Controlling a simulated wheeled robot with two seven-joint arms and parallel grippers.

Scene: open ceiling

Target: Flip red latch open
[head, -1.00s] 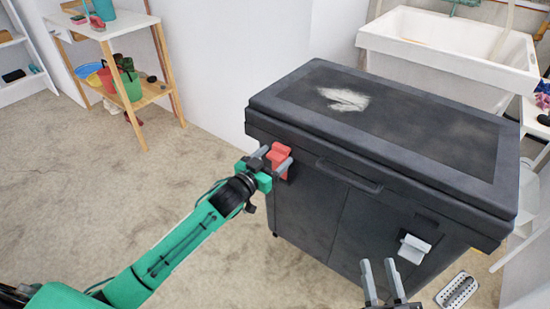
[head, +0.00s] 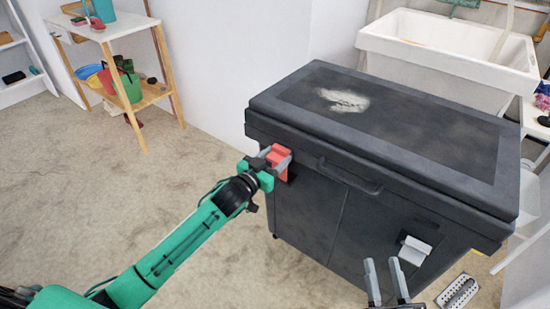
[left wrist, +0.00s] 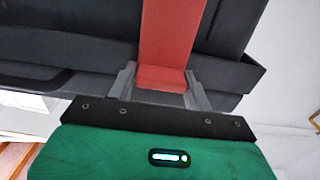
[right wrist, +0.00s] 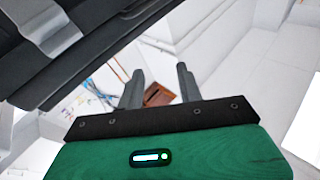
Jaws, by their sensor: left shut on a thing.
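The red latch (head: 279,155) is on the front left of a large black chest (head: 330,220), just below the lid's edge. My left gripper (head: 279,163) is at the latch, with its fingers closed on the latch's two sides. In the left wrist view the red latch (left wrist: 168,45) runs down between the fingertips (left wrist: 158,80), its lower end between them. The lid (head: 420,120) looks closed. My right gripper (head: 386,270) is open and empty, in front of the chest's lower right. In the right wrist view its fingers (right wrist: 160,80) are apart with nothing between them.
A light grey latch (head: 414,249) is on the chest's front right, close to my right gripper. A black handle (head: 348,178) sticks out between the latches. A white sink (head: 450,45) stands behind the chest. A wooden shelf (head: 150,95) stands back left. The floor at left is clear.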

